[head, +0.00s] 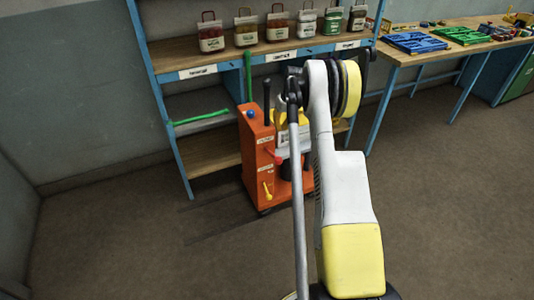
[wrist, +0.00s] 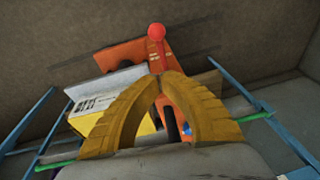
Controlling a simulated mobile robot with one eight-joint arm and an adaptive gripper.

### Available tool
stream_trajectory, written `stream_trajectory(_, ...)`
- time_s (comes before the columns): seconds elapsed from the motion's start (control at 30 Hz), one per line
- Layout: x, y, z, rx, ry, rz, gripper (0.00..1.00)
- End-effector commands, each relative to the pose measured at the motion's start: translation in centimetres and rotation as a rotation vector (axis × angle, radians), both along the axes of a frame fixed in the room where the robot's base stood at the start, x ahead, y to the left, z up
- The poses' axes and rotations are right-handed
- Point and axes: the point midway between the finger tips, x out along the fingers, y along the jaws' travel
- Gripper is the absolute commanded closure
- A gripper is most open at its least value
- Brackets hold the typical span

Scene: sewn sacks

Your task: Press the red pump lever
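The red pump lever (head: 275,157) sticks out from the front of the orange cart (head: 258,170), above a yellow lever (head: 267,190). In the wrist view, the red lever's round knob (wrist: 156,32) shows just beyond my fingertips, with its stem running down toward them. My gripper (wrist: 160,76) has two curved yellow fingers that meet at the tips in an arch. Nothing shows held between them. I cannot tell whether the tips touch the lever's stem. In the head view my arm hides most of the gripper and part of the cart.
A blue shelf (head: 205,62) with several small labelled sacks stands behind the cart. A wooden table (head: 440,50) with blue and green trays is at the right. The floor in front is clear.

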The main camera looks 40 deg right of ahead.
Motion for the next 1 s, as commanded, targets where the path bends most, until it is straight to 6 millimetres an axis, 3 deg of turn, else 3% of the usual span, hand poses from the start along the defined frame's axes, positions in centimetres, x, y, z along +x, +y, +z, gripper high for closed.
stream_trajectory(0.47, 0.1, -0.1, -0.6, 0.0, 0.001, 0.0, 1.0)
stream_trajectory(1.0, 1.8, 0.3, -10.8, 0.001, 0.001, -0.001, 1.0)
